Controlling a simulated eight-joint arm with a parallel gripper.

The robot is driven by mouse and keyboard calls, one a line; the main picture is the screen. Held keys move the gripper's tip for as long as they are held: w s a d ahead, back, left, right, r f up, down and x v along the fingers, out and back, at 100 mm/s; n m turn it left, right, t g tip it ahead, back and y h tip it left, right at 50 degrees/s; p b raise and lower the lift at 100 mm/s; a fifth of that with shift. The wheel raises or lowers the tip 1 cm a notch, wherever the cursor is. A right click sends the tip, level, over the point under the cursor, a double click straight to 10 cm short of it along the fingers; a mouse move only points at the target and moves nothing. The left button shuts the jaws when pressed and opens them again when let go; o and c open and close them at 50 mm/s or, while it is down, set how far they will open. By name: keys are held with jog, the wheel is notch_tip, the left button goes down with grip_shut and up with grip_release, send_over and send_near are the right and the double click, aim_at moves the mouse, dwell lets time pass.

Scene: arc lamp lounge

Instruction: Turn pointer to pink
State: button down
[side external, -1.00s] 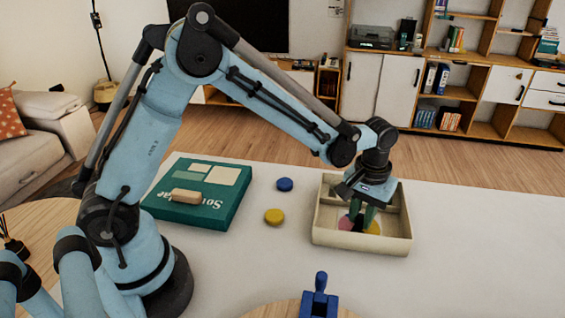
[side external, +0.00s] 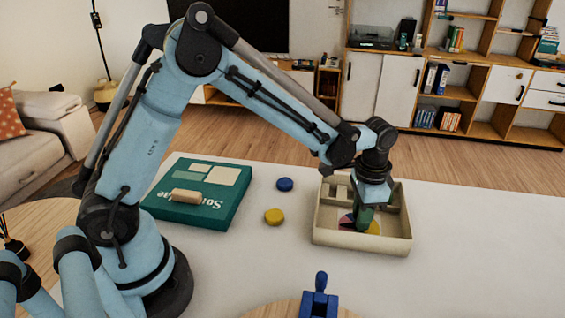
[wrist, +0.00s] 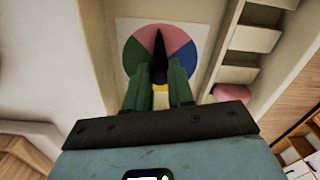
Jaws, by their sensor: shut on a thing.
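A cream box (side external: 390,244) with compartments stands on the pale table. On its floor is a round dial (wrist: 186,56) with pink, blue, green and yellow sectors; part of it also shows in the side view (side external: 375,228). A black pointer (wrist: 159,47) runs from the dial's middle, and its tip lies over the pink sector at the top in the wrist view. My gripper (wrist: 159,80) points down into the box with its green fingers shut on the pointer's hub end. The fingers hide part of the dial's lower half.
Beside the box lie a blue disc (side external: 285,184) and a yellow disc (side external: 274,216). A teal game box (side external: 215,215) with a tan block (side external: 187,196) on it is farther left. A blue clamp-like object (side external: 319,300) stands at the front. A pink piece (wrist: 231,92) sits in a side compartment.

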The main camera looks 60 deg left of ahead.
jog(key=shift+m, duration=0.6)
jog(key=c, duration=1)
grip_release()
jog(key=shift+o, duration=0.2)
jog(key=shift+r, duration=0.1)
notch_tip(320, 180, up, 12)
